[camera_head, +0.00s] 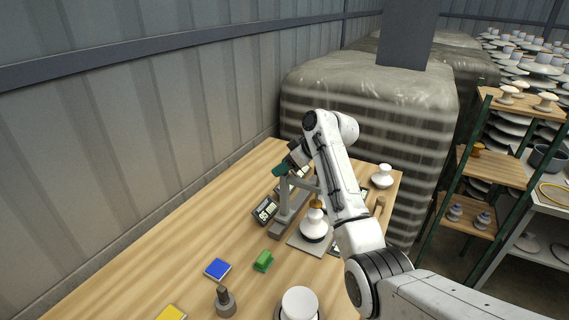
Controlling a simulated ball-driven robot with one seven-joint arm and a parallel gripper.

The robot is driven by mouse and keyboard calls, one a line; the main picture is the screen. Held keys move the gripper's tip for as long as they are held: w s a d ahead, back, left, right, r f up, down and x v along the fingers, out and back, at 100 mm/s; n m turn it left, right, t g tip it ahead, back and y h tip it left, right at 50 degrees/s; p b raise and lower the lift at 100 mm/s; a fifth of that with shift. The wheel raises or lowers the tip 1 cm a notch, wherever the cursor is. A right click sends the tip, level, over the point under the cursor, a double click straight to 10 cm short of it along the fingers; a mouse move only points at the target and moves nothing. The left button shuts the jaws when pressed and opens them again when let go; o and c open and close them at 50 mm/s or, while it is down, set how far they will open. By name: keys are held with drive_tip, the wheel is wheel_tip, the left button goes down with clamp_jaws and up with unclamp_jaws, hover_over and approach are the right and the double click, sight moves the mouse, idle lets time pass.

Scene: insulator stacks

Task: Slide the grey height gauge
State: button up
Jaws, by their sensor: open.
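The grey height gauge (284,208) stands upright on the wooden table, with a long grey base and a post. A grey arm reaches right from the post toward a white insulator (314,226) with a brownish top. The insulator stands on a pale flat plate (297,240). My gripper (283,170) is open at the top of the gauge's post, with a dark green part there. I cannot tell whether the fingers touch the post. My arm hides part of the table to the right of the gauge.
A black digital display (264,210) lies left of the gauge. A green block (263,261), a blue pad (217,269), a yellow pad (172,313) and a grey knobbed weight (225,302) lie nearer. Another white insulator (382,176) stands at the far right. The table's left part is clear.

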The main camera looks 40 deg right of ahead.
drive_tip(key=shift+f, duration=0.1)
drive_tip(key=shift+c, duration=0.4)
clamp_jaws()
